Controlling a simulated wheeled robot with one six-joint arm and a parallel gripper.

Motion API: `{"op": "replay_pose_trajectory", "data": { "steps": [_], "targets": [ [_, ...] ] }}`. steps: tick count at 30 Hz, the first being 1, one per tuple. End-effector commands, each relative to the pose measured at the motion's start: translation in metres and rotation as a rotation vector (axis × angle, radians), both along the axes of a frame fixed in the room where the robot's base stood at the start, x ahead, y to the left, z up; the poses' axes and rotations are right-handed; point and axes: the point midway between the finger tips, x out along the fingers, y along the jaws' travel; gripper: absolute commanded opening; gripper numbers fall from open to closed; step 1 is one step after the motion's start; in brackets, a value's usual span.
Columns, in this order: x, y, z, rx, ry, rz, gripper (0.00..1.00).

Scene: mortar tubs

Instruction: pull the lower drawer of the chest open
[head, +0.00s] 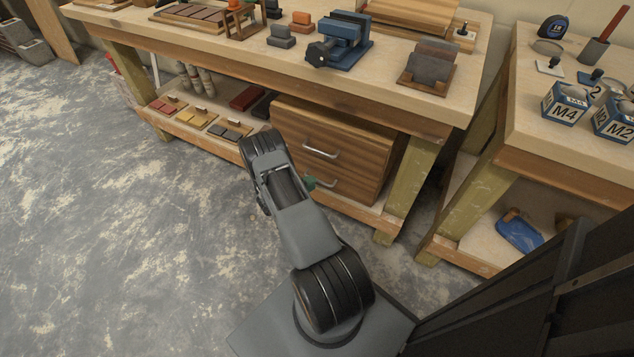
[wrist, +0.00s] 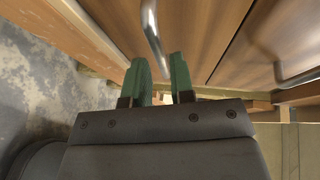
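The wooden chest (head: 345,140) stands on the bench's lower shelf, with two drawers. The upper drawer has a silver bar handle (head: 320,151). The lower drawer's handle (head: 326,182) is partly hidden by my arm in the head view. Both drawers look shut. In the wrist view, my gripper (wrist: 160,66) is open, its two green fingers apart. The lower handle (wrist: 151,32) runs down to the gap between them, with space visible on both sides. I cannot tell whether a finger touches it. The upper handle (wrist: 296,77) is at the right. A green fingertip (head: 309,183) shows beside the lower handle.
The bench leg (head: 405,190) stands right of the chest. Colour sample trays (head: 196,118) sit on the shelf to its left. A blue vice (head: 343,40) is on the bench top. A second bench (head: 565,150) is at the right. The floor (head: 120,220) at the left is clear.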

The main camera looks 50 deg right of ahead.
Motion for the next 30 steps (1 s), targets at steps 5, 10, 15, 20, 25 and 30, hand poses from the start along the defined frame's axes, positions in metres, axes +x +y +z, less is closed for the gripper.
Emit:
{"op": "replay_pose_trajectory", "data": {
  "steps": [5, 10, 15, 20, 25, 30],
  "targets": [
    [-0.003, -0.021, -0.005, 0.0, -0.002, -0.002, 0.22],
    [-0.005, -0.031, -0.006, -0.001, -0.001, 0.0, 0.22],
    [-0.005, -0.033, -0.006, 0.0, 0.0, 0.0, 0.22],
    [-0.005, -0.033, -0.006, 0.0, 0.0, 0.0, 0.22],
    [-0.005, -0.033, -0.006, 0.0, -0.001, 0.0, 0.09],
    [-0.005, -0.033, -0.006, 0.0, -0.001, 0.0, 0.0]
  ]
}}
